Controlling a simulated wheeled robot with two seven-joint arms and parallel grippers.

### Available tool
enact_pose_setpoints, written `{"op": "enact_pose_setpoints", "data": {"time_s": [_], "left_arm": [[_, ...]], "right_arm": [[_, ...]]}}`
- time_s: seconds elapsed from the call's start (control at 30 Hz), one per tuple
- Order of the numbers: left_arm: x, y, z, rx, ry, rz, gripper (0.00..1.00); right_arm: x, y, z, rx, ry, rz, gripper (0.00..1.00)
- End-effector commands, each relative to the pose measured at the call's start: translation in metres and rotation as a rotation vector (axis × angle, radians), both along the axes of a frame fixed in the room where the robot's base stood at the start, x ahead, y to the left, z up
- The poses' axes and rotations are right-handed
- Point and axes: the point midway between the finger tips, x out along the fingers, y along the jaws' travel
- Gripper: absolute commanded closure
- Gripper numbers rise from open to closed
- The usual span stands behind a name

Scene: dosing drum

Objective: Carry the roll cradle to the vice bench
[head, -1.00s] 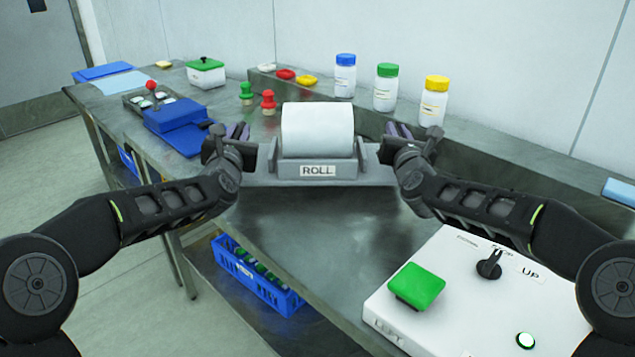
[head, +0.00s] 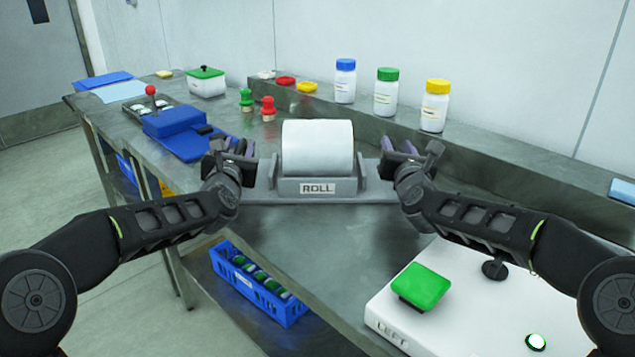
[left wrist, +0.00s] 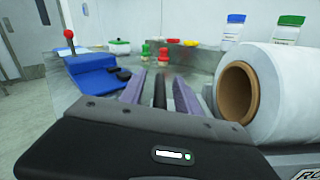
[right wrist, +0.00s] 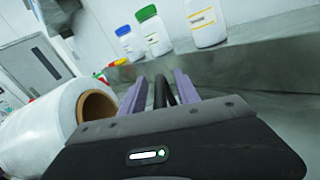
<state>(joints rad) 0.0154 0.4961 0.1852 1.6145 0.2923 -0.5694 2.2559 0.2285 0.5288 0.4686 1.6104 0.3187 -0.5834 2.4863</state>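The roll cradle (head: 288,187) is grey with a ROLL label and bears a white roll (head: 318,146). The roll also shows in the left wrist view (left wrist: 285,95) and the right wrist view (right wrist: 45,125). My left gripper (head: 243,147) is at the cradle's left end and my right gripper (head: 395,147) at its right end. I cannot identify a vice bench.
The metal bench (head: 300,240) has a white control box (head: 450,310) at front right. Several bottles stand on a raised ledge (head: 480,160) behind. A blue crate (head: 258,290) sits below. Floor is free at left.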

Motion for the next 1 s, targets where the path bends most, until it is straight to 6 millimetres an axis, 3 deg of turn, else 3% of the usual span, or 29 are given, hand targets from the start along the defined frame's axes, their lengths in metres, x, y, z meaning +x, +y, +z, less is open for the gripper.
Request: {"op": "enact_pose_setpoints", "data": {"time_s": [0.27,0.73,1.0], "left_arm": [[-0.01,-0.001,0.0,-0.001,0.001,-0.002,0.62],[-0.097,0.0,0.001,0.001,-0.001,0.001,0.62],[-0.12,-0.001,-0.001,0.0,0.001,0.0,0.62]], "right_arm": [[0.0,0.001,0.0,0.0,0.001,0.002,0.62],[0.0,0.001,0.0,0.0,0.001,0.002,0.62],[0.0,0.001,0.0,0.0,0.001,0.002,0.62]]}}
